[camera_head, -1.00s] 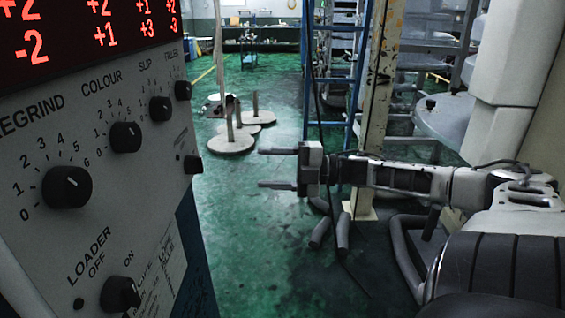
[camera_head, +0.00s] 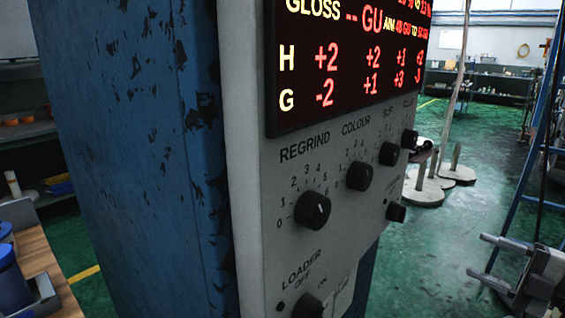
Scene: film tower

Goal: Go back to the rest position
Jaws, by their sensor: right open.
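My right gripper (camera_head: 478,256) is at the lower right of the head view. Its two fingers point left and are spread apart with nothing between them. It is to the right of the grey control panel (camera_head: 262,215), with green floor showing between them. The rest of the right arm is cut off by the picture edge. My left gripper is not in view.
The panel has a red-lit display (camera_head: 350,60), a regrind knob (camera_head: 312,210) and a colour knob (camera_head: 360,176). Its blue cabinet (camera_head: 130,150) fills the left middle. A wooden bench (camera_head: 42,262) is at lower left. A blue frame (camera_head: 527,165) stands at right. Green floor (camera_head: 430,255) is open between.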

